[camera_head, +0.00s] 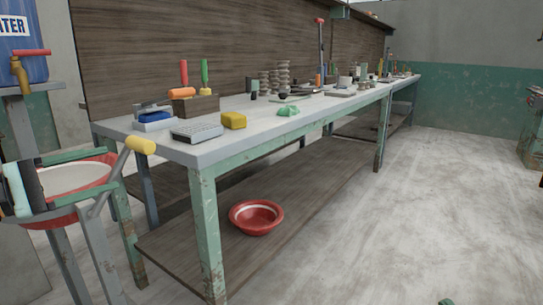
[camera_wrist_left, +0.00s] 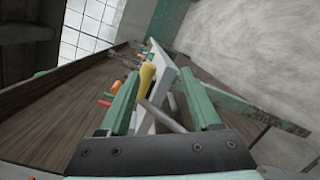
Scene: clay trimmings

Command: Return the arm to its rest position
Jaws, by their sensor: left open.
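My left gripper (camera_head: 111,170) is at the left of the head view, in front of the red-rimmed basin. Its two green fingers are apart, with nothing held between them. A lever with a yellow handle (camera_head: 141,145) stands just beyond the fingertips. In the left wrist view the open left gripper (camera_wrist_left: 160,73) has the yellow handle (camera_wrist_left: 147,78) showing between its fingers, and I see no contact. A small green bit at the bottom edge of the head view may be part of my right gripper; the rest of it is out of frame.
The workbench (camera_head: 215,146) runs into the distance, with a yellow sponge (camera_head: 234,121), a wooden tool block (camera_head: 196,105) and several pots on top. A red bowl (camera_head: 257,217) sits on its lower shelf. A blue water barrel (camera_head: 22,60) stands left. The floor at right is clear.

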